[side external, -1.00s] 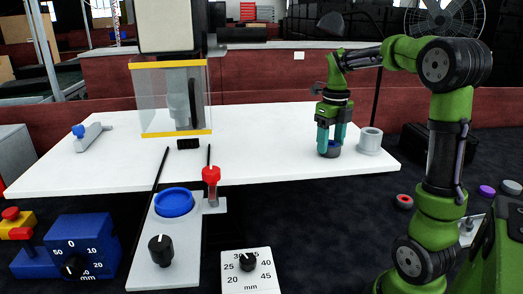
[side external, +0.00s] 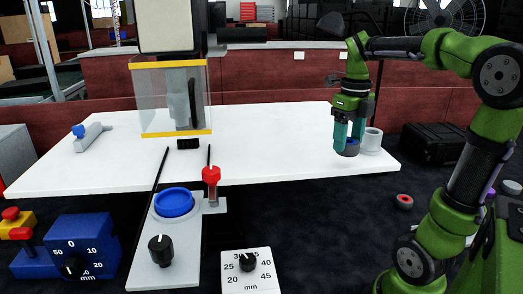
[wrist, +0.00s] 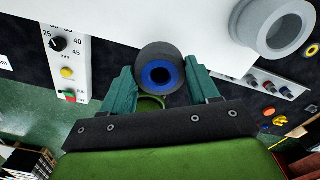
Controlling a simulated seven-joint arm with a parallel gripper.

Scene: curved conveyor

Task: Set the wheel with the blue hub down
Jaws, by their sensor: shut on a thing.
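The wheel with the blue hub (side external: 347,148) is a dark grey disc between the teal fingers of my gripper (side external: 349,139), at the right part of the white table. In the wrist view the wheel (wrist: 143,60) shows its blue ring and dark centre, with a finger on either side. My gripper (wrist: 163,76) is shut on it. The wheel is low at the table's surface; I cannot tell whether it touches.
A light grey hollow cylinder (side external: 372,139) stands right beside the wheel on the white table (side external: 270,150). The middle of the table is clear. A clear-sided box with yellow edges (side external: 150,98) and a grey blue-knobbed piece (side external: 93,137) are further left.

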